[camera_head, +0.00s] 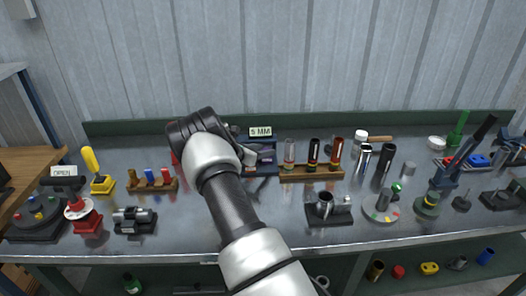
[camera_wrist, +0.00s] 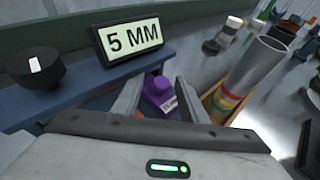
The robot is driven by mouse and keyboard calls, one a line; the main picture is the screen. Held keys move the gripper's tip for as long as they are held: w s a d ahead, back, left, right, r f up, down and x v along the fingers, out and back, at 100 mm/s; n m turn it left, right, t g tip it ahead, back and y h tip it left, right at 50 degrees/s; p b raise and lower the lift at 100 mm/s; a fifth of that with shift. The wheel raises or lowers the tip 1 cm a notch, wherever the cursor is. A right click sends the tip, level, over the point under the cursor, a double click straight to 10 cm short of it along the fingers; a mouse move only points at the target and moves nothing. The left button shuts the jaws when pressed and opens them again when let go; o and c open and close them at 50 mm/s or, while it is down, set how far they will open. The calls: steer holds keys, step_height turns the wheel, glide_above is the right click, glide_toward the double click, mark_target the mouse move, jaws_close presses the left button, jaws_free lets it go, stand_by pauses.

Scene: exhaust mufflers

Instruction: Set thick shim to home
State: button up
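A purple piece with a small pale label (camera_wrist: 158,88) lies beyond and between my fingertips in the wrist view. It may be the thick shim, but I cannot read its label clearly. My gripper (camera_wrist: 156,95) is open, with its fingers apart on either side of the piece. I cannot tell whether either finger touches it. A "5 MM" sign (camera_wrist: 132,37) stands on a blue-grey base (camera_wrist: 85,84) just behind. No place marked home is readable.
A black knob with a white mark (camera_wrist: 33,67) sits left of the sign. A wooden rack (camera_head: 312,174) with several upright tubes stands close on the right. A wooden block with coloured pegs (camera_head: 152,183) is on the left. Open bench lies toward the front.

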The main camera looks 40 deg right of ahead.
steer(key=v, duration=1.7)
steer(key=shift+r, duration=0.15)
steer(key=shift+a, duration=0.15)
